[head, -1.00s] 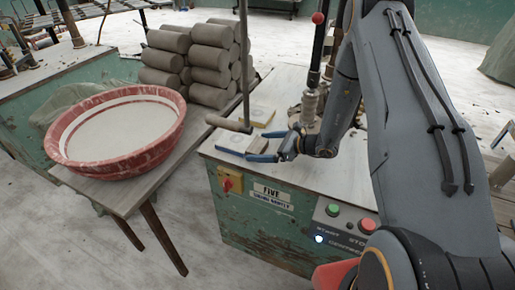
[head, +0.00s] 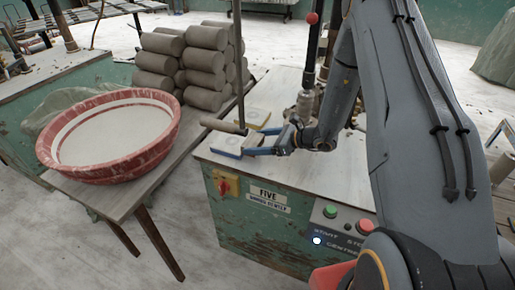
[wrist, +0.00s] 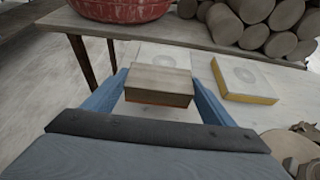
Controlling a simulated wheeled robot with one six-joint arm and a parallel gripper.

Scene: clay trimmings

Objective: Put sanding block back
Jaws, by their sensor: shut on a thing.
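The sanding block (wrist: 160,82) has a tan wooden top and a thin orange-red lower edge. In the wrist view it sits between the two blue fingers of my gripper (wrist: 161,90), which is shut on it. In the head view my gripper (head: 262,143) is over the left part of the pale bench top, and the block is small and partly hidden by the fingers. Whether the block's underside touches the bench cannot be told.
A yellow-edged pad (wrist: 246,80) with a grey top lies to the right of the block. A red basin (head: 110,135) stands on the table at left, beside stacked clay rolls (head: 190,65).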

